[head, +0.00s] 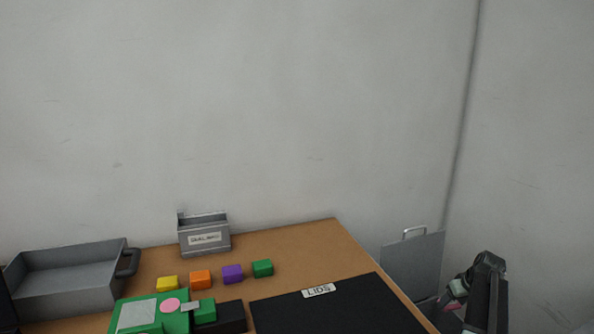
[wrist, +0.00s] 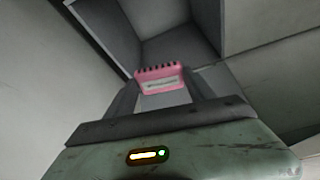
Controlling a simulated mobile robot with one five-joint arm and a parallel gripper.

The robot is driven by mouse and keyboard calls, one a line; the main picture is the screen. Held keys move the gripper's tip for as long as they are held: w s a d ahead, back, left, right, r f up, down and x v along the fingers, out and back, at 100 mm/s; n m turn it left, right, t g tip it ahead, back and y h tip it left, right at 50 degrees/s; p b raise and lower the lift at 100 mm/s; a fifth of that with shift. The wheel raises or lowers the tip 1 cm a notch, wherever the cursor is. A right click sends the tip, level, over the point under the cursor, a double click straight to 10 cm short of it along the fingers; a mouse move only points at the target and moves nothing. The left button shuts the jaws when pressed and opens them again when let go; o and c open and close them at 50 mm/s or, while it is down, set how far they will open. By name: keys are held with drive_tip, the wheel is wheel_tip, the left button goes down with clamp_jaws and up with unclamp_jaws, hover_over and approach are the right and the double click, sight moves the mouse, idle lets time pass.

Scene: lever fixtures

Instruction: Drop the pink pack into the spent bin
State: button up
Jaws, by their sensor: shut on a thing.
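The pink pack (wrist: 160,73) is held between the two fingers of my gripper (wrist: 162,87) in the wrist view. It has a row of dark teeth along its top edge and a pale label. In the head view, a bit of the pink pack (head: 453,287) shows at my gripper (head: 447,297), off the right end of the table. Beyond the pack in the wrist view is an open grey box-like container (wrist: 180,45); I cannot read any label on it. It may be the spent bin. The pack appears over or near its opening, apart from its floor.
In the head view, an upright grey panel with a handle (head: 412,262) stands beside the table's right edge. The table holds a grey tray (head: 70,300), a small labelled grey box (head: 205,242), several coloured blocks (head: 232,274), a green fixture (head: 150,313) and a black LIDS mat (head: 340,310).

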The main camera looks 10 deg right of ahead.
drive_tip(key=shift+w, duration=0.1)
wheel_tip(320, 180, down, 6)
drive_tip(key=b, duration=0.5)
drive_tip(key=shift+b, duration=0.35)
drive_tip(key=o, duration=1.6)
drive_tip(key=shift+c, duration=0.2)
